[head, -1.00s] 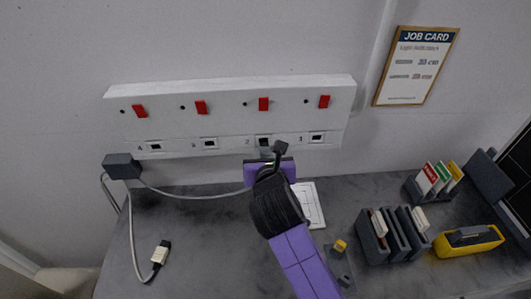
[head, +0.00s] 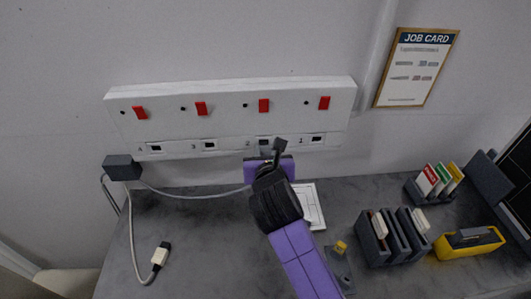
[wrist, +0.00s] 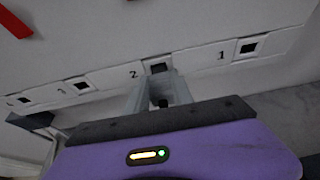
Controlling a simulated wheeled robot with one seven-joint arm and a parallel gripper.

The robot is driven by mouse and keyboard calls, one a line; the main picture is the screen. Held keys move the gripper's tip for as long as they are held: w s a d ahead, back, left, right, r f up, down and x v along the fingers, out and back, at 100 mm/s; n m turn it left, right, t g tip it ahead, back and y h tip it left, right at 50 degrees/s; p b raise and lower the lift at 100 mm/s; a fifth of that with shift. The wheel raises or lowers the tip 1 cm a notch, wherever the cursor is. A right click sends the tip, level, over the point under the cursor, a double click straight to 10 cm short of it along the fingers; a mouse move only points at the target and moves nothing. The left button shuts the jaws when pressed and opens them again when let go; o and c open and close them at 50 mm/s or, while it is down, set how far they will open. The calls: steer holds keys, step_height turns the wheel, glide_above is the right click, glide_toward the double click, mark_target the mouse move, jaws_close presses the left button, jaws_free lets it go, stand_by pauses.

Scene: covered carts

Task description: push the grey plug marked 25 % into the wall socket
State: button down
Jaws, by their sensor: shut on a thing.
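A long white wall socket strip (head: 230,115) carries a row of numbered square openings, each with a red switch above. My gripper (wrist: 160,92) is at socket 2 (wrist: 158,67) and shut on a grey plug, which is mostly hidden between the pale fingers; its mark cannot be read. In the head view my gripper (head: 265,153) covers the plug. A grey cable (head: 200,196) runs to it from a dark box. In the wrist view the fingertips are just below and in front of the dark opening of socket 2. I cannot tell whether the plug touches or enters it.
The dark box (head: 122,167) hangs at the strip's left end. A pale plug (head: 161,254) on a second cable lies on the grey worktop (head: 210,250). Right of my arm are a white plate (head: 310,206), dark card holders (head: 372,246) and a yellow-and-black item (head: 466,243).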

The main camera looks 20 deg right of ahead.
steer(key=shift+w+d, duration=0.3)
steer(key=shift+w, duration=0.55)
steer(key=c, duration=1)
jaws_free()
steer(key=shift+c, duration=0.2)
steer(key=b+v, duration=0.1)
steer(key=v, duration=0.6)
steer(key=shift+s+r, duration=0.15)
steer(key=shift+s, duration=0.25)
steer(key=shift+a, duration=0.1)
steer(key=shift+c, duration=0.2)
